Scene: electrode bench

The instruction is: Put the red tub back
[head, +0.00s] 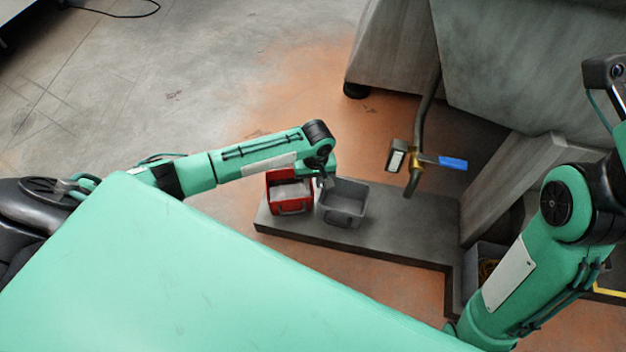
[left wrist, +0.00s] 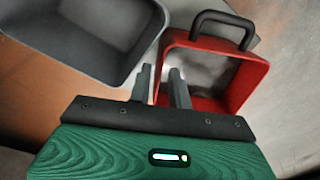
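The red tub (head: 290,208) stands at the left end of a low dark bench (head: 400,228), with pale material inside. A grey tub (head: 342,205) stands close to its right. My left gripper (head: 326,181) is over the gap between the two tubs, at the red tub's right side. In the left wrist view its two fingers (left wrist: 161,80) are apart, near the red tub's side wall; one looks outside the wall and one inside. The red tub (left wrist: 240,88) shows its dark handle (left wrist: 224,24) on the far side. My right gripper is out of view.
A bent pipe with a brass fitting and blue lever (head: 453,163) rises behind the bench's right part. A grey bin (head: 472,283) with yellowish contents is at lower right. A large grey machine (head: 530,70) fills the back right. The bench middle is bare.

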